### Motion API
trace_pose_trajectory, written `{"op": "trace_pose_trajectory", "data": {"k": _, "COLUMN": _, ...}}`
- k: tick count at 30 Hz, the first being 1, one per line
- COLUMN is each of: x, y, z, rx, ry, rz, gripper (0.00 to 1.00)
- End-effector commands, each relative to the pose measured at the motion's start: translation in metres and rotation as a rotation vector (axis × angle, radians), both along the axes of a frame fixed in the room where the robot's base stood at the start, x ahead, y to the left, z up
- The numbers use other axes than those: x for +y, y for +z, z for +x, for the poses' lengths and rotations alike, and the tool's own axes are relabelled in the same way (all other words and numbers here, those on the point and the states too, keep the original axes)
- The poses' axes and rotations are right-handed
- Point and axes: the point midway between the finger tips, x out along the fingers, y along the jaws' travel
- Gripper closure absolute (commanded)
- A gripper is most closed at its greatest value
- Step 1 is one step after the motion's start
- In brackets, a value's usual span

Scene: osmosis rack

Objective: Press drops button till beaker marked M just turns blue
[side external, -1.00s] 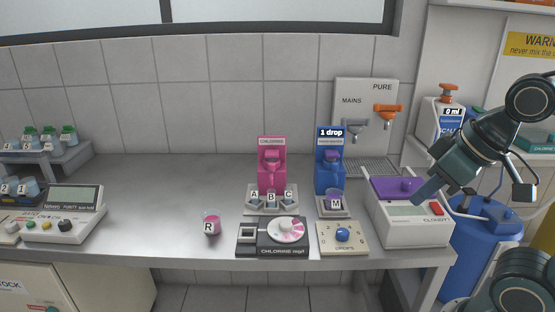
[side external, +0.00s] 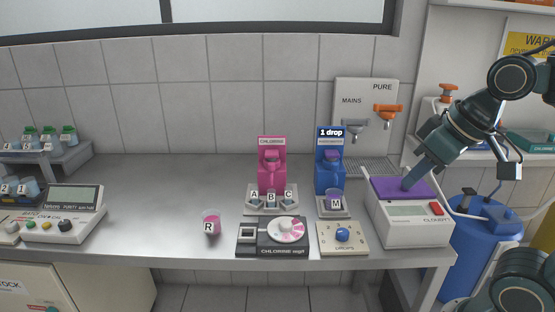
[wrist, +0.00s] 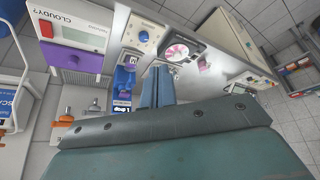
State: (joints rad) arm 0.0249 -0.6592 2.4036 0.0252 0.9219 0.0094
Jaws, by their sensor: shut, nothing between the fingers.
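The cream DROPS box (side external: 330,247) with its round blue button (side external: 342,235) sits at the bench front; the button also shows in the wrist view (wrist: 143,37). Beaker M (side external: 335,203) stands upright on a small base under the blue dispenser (side external: 329,178), and its contents look purple. The dispenser's display (side external: 331,133) reads "1 drop". My gripper (side external: 408,186) is shut and empty, in front of the purple lid in the side view, right of the button and apart from it. Its fingers also show in the wrist view (wrist: 160,75).
The white CLOUDY? device (side external: 415,232) with a purple lid (side external: 385,187) stands right of the button box. Left of it are the chlorine mg/l unit (side external: 255,238), pink dispenser (side external: 271,180) and pink beaker R (side external: 211,224). The left middle bench is clear.

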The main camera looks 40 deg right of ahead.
Motion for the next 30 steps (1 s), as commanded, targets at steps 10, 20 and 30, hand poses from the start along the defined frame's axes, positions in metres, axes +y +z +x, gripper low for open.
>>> {"op": "trace_pose_trajectory", "data": {"k": 10, "x": -0.025, "y": 0.034, "z": 0.056, "rx": 0.035, "ry": -0.127, "rz": 0.004, "gripper": 1.00}}
{"op": "trace_pose_trajectory", "data": {"k": 20, "x": -0.055, "y": 0.054, "z": 0.113, "rx": 0.067, "ry": -0.251, "rz": 0.012, "gripper": 1.00}}
{"op": "trace_pose_trajectory", "data": {"k": 30, "x": -0.092, "y": 0.062, "z": 0.171, "rx": 0.099, "ry": -0.382, "rz": 0.025, "gripper": 1.00}}
